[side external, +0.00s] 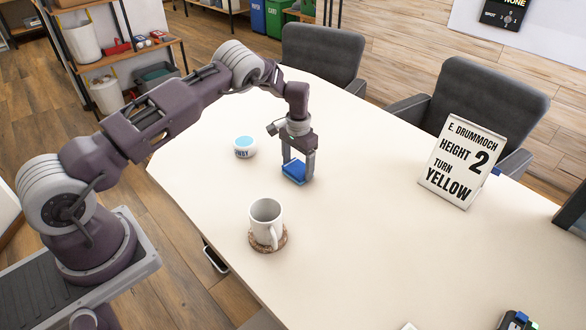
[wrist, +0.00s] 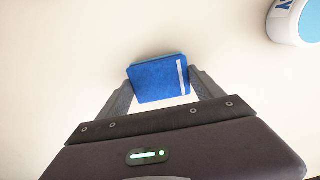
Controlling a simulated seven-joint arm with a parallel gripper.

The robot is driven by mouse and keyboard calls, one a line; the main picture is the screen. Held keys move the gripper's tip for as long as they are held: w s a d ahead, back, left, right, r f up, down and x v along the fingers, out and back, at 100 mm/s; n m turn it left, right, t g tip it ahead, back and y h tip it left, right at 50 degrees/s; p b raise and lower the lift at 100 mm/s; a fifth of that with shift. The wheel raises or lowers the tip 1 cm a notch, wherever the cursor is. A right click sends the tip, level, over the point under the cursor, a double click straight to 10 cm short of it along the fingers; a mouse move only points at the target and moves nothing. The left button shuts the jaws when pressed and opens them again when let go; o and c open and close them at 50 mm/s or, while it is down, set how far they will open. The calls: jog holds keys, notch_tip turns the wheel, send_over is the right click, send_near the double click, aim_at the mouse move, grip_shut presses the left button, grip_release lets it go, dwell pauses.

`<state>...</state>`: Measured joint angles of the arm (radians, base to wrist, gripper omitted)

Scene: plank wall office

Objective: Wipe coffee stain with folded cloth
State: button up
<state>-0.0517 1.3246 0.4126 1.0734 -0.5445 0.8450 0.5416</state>
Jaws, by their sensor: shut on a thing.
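The folded cloth (side external: 295,172) is blue and sits between the fingers of my gripper (side external: 298,170), low over the table or touching it; I cannot tell which. In the wrist view the cloth (wrist: 159,79) shows a pale stripe near its right edge, and the fingers of my gripper (wrist: 160,92) close on it from both sides.
A white mug (side external: 265,218) stands on a brown coaster (side external: 257,244) in front of the cloth. A round white tub with a blue top (side external: 245,147) is left of my gripper. A sign (side external: 463,160) stands at the right. The table (side external: 370,240) is clear between.

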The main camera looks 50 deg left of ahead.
jog(key=shift+r, duration=3.85)
jog(key=shift+s+a, duration=0.1)
